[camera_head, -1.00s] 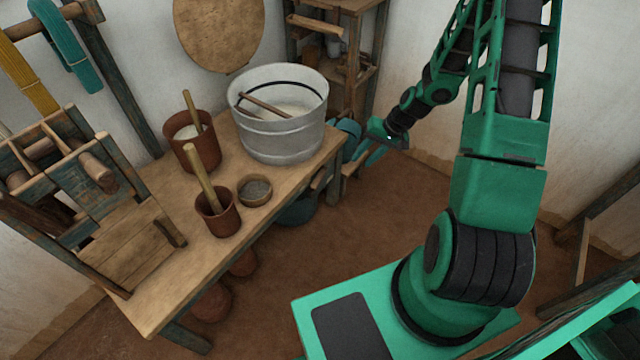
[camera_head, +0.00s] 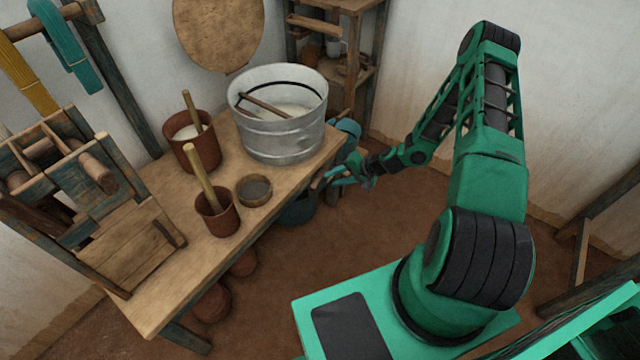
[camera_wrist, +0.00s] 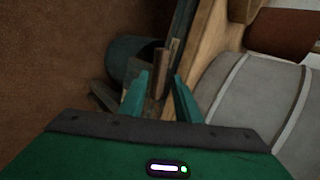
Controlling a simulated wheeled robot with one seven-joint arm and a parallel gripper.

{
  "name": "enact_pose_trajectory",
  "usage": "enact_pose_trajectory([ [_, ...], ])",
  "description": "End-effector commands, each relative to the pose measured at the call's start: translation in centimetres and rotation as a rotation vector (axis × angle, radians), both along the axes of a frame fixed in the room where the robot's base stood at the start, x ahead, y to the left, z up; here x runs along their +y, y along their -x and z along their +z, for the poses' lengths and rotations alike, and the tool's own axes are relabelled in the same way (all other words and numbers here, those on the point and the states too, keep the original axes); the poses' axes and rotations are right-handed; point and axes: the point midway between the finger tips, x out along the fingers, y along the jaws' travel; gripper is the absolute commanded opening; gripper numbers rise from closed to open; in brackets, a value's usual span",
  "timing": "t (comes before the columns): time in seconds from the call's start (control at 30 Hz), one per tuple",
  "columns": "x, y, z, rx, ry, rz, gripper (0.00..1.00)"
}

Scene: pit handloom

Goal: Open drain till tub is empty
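The grey metal tub (camera_head: 282,138) stands upright on the right end of the wooden table. Pale liquid and a stick show inside it. Its banded wall (camera_wrist: 245,100) fills the right of the wrist view. My gripper (camera_head: 328,178) is low beside the table's right end, below the tub's rim. In the wrist view my gripper (camera_wrist: 160,78) is open, its two green fingers apart. A brown wooden peg-like piece (camera_wrist: 161,62) shows between and beyond the fingertips; I cannot tell if it is the drain's handle or if they touch it. No outflow is visible.
A dark teal bucket (camera_head: 298,209) is on the floor under the table edge; it also shows in the wrist view (camera_wrist: 132,52). Brown pots (camera_head: 217,214) and a small bowl (camera_head: 254,190) stand on the table. A wooden shelf (camera_head: 350,75) is behind.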

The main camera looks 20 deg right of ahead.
Motion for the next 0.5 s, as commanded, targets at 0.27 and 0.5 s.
enact_pose_trajectory([
  [0.27,2.7,-2.5,-3.5,0.001,-0.001,0.003,0.3],
  [0.5,4.0,-3.9,-5.4,0.001,0.001,0.001,0.3],
])
